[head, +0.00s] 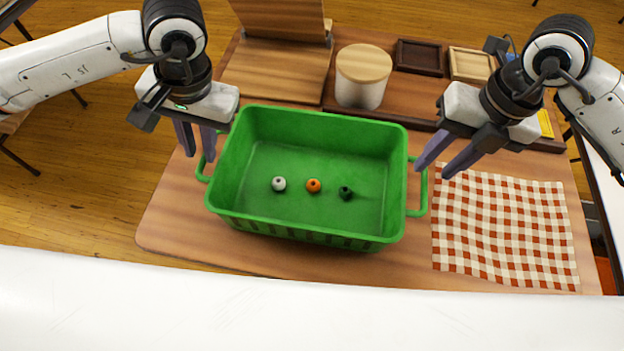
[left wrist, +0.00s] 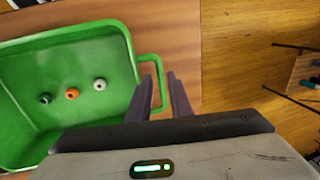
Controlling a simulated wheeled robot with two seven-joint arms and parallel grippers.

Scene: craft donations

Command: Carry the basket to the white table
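The green basket (head: 235,170) stands upright on a wooden table (head: 165,225), with a loop handle at each end. A white bead (head: 279,184), an orange bead (head: 313,185) and a dark bead (head: 345,193) lie on its floor. My left gripper (head: 197,150) is open above the left handle (head: 203,172); in the left wrist view its fingers (left wrist: 160,78) appear on either side of the handle's outer bar. My right gripper (head: 432,171) is open above the right handle (head: 423,195). Both grippers are empty. I cannot tell whether a white edge (head: 605,195) at far right is the white table.
A checked cloth (head: 505,230) lies right of the basket. Behind the basket stand a lidded white canister (head: 362,90), a wooden box (head: 280,65) with its lid up, and two small trays (head: 420,57), (head: 470,65). Wooden floor (head: 70,190) shows at left.

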